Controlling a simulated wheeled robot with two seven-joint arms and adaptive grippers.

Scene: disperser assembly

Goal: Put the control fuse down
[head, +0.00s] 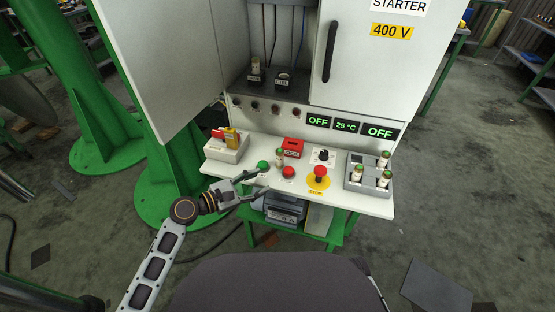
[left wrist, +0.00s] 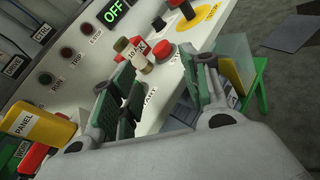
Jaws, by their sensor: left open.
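A cream fuse with a green top (head: 280,156) stands on the white control shelf between the green button (head: 263,167) and the red button (head: 288,172). It also shows in the left wrist view (left wrist: 131,53), beyond the fingers. I take it to be the control fuse, but its label is too small to be sure. My left gripper (head: 265,182) is open and empty at the shelf's front edge, apart from the fuse. Its two dark green finger pads (left wrist: 168,70) stand wide apart in the left wrist view. My right gripper is out of view.
A grey tray (head: 350,186) with 3 fuses stands on the right. A fuse sits in the left cabinet holder (head: 256,66); the right holder (head: 283,80) looks empty. A red lock box (head: 292,147), yellow-ringed stop button (head: 319,173) and yellow panel tag (head: 231,137) stand nearby.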

